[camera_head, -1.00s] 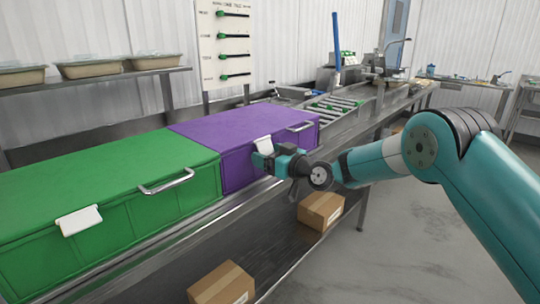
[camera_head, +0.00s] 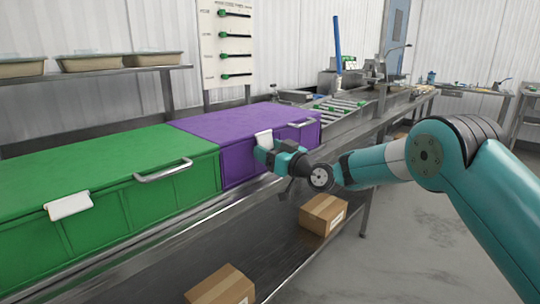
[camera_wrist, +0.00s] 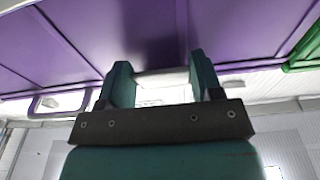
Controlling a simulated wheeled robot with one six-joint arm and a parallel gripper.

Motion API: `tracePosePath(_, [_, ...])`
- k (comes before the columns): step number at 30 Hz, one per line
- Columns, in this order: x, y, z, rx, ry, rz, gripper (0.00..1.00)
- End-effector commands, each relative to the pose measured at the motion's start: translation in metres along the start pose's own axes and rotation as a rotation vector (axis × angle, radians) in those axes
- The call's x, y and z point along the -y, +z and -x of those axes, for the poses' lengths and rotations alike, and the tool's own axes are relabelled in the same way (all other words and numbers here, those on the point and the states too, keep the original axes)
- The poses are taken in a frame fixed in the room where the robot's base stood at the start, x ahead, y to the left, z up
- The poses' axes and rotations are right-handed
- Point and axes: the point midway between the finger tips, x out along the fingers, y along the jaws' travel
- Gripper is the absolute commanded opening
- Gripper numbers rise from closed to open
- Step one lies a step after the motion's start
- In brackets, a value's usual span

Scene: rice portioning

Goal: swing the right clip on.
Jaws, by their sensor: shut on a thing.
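The right clip is a white flap (camera_head: 264,137) at the top front edge of the purple box (camera_head: 240,172), left of its metal handle. My teal gripper (camera_head: 261,155) is at the front of the purple box, just below the visible part of this clip. In the wrist view the clip (camera_wrist: 162,77) shows as a white bar between the two fingers, and my gripper (camera_wrist: 160,85) is shut on it. The fingers hide part of the clip, and I cannot tell whether it is latched.
A green box (camera_head: 110,195) with its own white clip (camera_head: 69,205) and a metal handle (camera_head: 163,170) stands to the left, against the purple box. The purple box's handle (camera_head: 302,123) is close right of my gripper. Cardboard boxes (camera_head: 322,213) sit on the lower shelf.

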Motion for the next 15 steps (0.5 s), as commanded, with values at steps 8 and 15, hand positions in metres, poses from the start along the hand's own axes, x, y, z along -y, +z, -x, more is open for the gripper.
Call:
tracePosePath(8, [-0.0002, 0.0, 0.0001, 0.001, 0.001, 0.0, 0.85])
tracePosePath(15, [-0.0001, 0.0003, 0.0014, 0.001, 0.0, 0.0, 0.85])
